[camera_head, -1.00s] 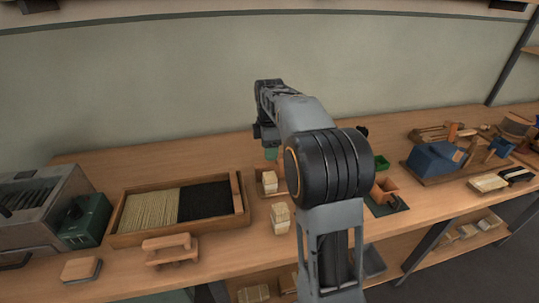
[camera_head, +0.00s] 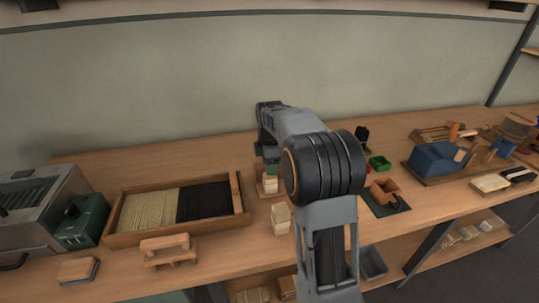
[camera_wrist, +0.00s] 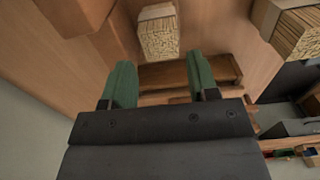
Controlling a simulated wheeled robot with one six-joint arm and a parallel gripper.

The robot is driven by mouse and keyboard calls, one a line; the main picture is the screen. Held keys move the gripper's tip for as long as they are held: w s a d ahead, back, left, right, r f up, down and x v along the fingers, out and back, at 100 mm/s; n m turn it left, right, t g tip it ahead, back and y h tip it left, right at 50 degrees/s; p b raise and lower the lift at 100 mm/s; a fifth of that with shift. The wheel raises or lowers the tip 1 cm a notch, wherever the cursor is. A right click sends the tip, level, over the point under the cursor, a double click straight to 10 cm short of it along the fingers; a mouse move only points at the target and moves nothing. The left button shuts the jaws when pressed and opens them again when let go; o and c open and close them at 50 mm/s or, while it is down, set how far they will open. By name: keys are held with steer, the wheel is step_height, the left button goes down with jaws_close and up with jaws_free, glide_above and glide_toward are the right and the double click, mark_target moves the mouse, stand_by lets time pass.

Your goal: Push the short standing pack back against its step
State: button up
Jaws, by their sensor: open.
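A pale bristle pack (camera_head: 270,184) stands on the bench right of the bristle tray. My gripper (camera_head: 271,168) is just above and behind it, overlapping its top in the head view. In the wrist view the pack (camera_wrist: 158,38) stands beyond my open green fingers (camera_wrist: 160,80), roughly in line with the gap and apparently not between them. A wooden step (camera_wrist: 165,76) lies beneath and between the fingertips; a gap to the pack is hard to judge. A second standing pack (camera_head: 281,218) is nearer the front edge, also at upper right in the wrist view (camera_wrist: 297,32).
A wooden tray (camera_head: 242,205) of pale and black bristles stands at left. A small wooden stand (camera_head: 168,249) is at the front left. The bench behind the tray is clear.

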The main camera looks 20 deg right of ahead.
mark_target(270, 179)
step_height(270, 179, down, 7)
steer(key=shift+f+b, duration=0.2)
steer(key=shift+b, duration=0.2)
steer(key=c, duration=0.6)
steer(key=shift+o, duration=0.2)
steer(key=shift+w+d, duration=0.1)
steer(key=shift+w, duration=0.05)
